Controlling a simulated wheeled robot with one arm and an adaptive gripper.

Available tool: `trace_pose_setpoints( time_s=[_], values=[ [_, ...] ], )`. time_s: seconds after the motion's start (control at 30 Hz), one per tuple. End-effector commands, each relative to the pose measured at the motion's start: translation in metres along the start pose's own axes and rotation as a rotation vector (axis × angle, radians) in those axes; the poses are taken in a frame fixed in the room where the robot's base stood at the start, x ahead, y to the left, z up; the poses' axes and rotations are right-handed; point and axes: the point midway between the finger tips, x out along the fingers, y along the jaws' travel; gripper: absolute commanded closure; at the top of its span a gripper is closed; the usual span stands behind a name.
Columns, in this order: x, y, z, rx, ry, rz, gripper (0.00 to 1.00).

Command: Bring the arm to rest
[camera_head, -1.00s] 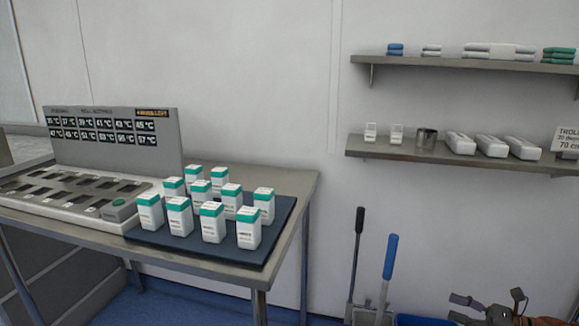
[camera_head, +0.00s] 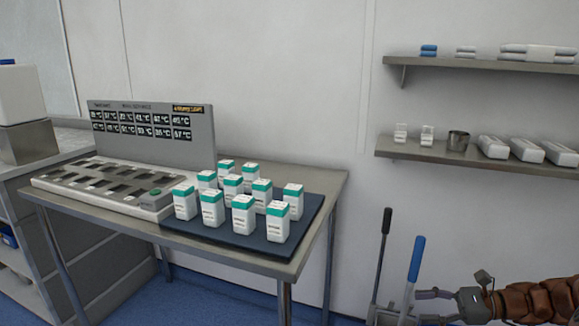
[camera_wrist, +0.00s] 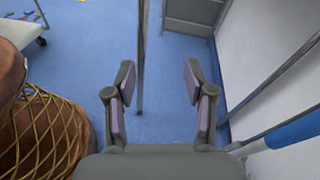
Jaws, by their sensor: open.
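My gripper (camera_head: 428,294) is at the lower right of the head view, pointing left, with my brown arm behind it. In the wrist view my gripper (camera_wrist: 160,82) has its two fingers spread wide apart. Nothing is between them except the view of the blue floor (camera_wrist: 170,55) and a metal table leg (camera_wrist: 140,60) beyond. It is apart from the table, in front of the wall and close to the upright handles.
A metal table (camera_head: 318,190) holds a grey temperature-labelled device (camera_head: 150,145) and a dark mat (camera_head: 310,213) with several white, green-topped boxes (camera_head: 242,214). A blue handle (camera_head: 416,260) and a black handle (camera_head: 384,245) stand near my gripper. Wall shelves (camera_head: 470,157) are above.

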Motion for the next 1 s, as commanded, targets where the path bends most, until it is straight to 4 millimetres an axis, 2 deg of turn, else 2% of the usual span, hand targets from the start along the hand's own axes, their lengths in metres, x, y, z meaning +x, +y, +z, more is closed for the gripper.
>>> trace_pose_setpoints(
  time_s=[0.03,0.2,0.5,0.73,1.0],
  values=[
    [0.017,0.007,0.012,-0.029,0.020,0.049,0.46],
    [0.062,0.037,0.037,-0.127,0.091,0.204,0.46],
    [0.117,0.104,0.070,-0.321,0.219,0.479,0.46],
    [0.137,0.160,0.084,-0.483,0.316,0.683,0.46],
    [0.138,0.223,0.090,-0.684,0.421,0.917,0.46]
  ],
)
